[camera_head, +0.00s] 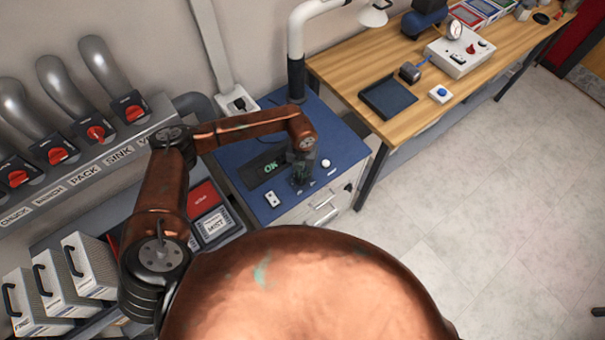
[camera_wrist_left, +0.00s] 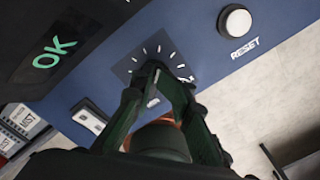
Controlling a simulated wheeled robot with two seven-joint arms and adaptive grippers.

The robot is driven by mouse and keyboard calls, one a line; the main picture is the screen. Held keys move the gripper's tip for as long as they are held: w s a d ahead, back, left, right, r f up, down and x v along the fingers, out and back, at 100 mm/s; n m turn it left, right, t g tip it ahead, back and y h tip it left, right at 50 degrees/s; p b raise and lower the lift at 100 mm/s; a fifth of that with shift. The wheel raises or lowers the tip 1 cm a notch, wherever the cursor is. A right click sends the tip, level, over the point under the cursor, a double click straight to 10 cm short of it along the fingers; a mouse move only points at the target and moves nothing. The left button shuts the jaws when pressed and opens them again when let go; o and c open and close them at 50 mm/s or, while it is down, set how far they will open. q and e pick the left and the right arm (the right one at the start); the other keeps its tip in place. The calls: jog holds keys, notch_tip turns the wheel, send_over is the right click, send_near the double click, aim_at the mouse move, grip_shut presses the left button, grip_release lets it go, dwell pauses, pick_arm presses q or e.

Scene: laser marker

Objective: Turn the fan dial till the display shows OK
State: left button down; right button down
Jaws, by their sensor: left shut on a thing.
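The dark display (camera_head: 258,178) on the blue panel shows OK in green; the same display (camera_wrist_left: 42,62) fills the upper left of the left wrist view. My left gripper (camera_head: 302,184) reaches down to the panel just right of the display. In the left wrist view my left gripper (camera_wrist_left: 160,78) is shut on the fan dial, over a dark square plate (camera_wrist_left: 124,68) with white tick marks around it. The fingers hide most of the dial, so its pointer cannot be made out. My right gripper is not in view.
A white RESET button (camera_wrist_left: 235,20) and a white rocker switch (camera_head: 272,199) sit on the panel close to the gripper. A pipe (camera_head: 297,40) rises behind it. Red-handled valves (camera_head: 95,133) line the left wall. A wooden bench (camera_head: 420,85) stands right.

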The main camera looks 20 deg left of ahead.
pick_arm(q)
jog(key=shift+s+a+f, duration=0.2)
jog(key=shift+a+f, duration=0.2)
jog(key=shift+a, duration=0.15)
jog(key=c, duration=2.1)
grip_release()
jog(key=shift+w, duration=0.1)
jog(key=shift+d+r, duration=0.15)
jog(key=shift+d, duration=0.05)
jog(key=shift+r, duration=0.3)
notch_tip(320, 180, up, 12)
jog(key=shift+w+d+f, duration=0.1)
jog(key=shift+f, duration=0.15)
